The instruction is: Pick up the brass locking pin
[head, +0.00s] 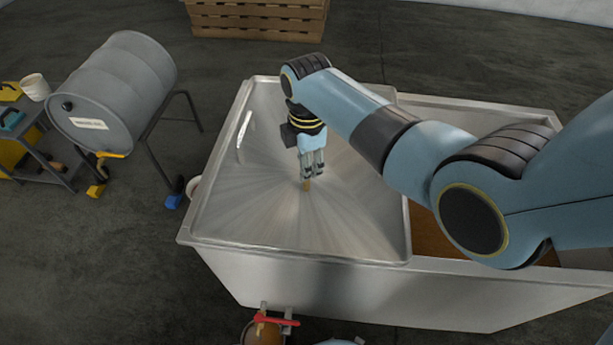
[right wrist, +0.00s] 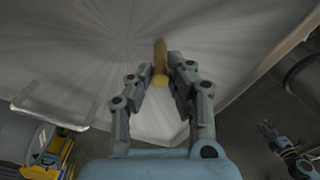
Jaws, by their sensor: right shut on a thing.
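The brass locking pin (head: 307,185) shows as a small golden-brown rod below my right gripper (head: 313,171), over the metal lid of the tank (head: 260,215). In the right wrist view the pin (right wrist: 160,62) stands between the two fingertips of my right gripper (right wrist: 159,80). The gripper is shut on the pin, and the pin sticks out past the fingertips. I cannot tell whether the pin's lower end touches the lid.
The tank lid has a raised rim and a handle (head: 244,130) at its left. A grey drum (head: 118,80) lies on a stand at the left, beside a small table with a white cup (head: 35,87). A wooden crate (head: 258,18) stands behind. A red-handled valve (head: 277,321) is in front.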

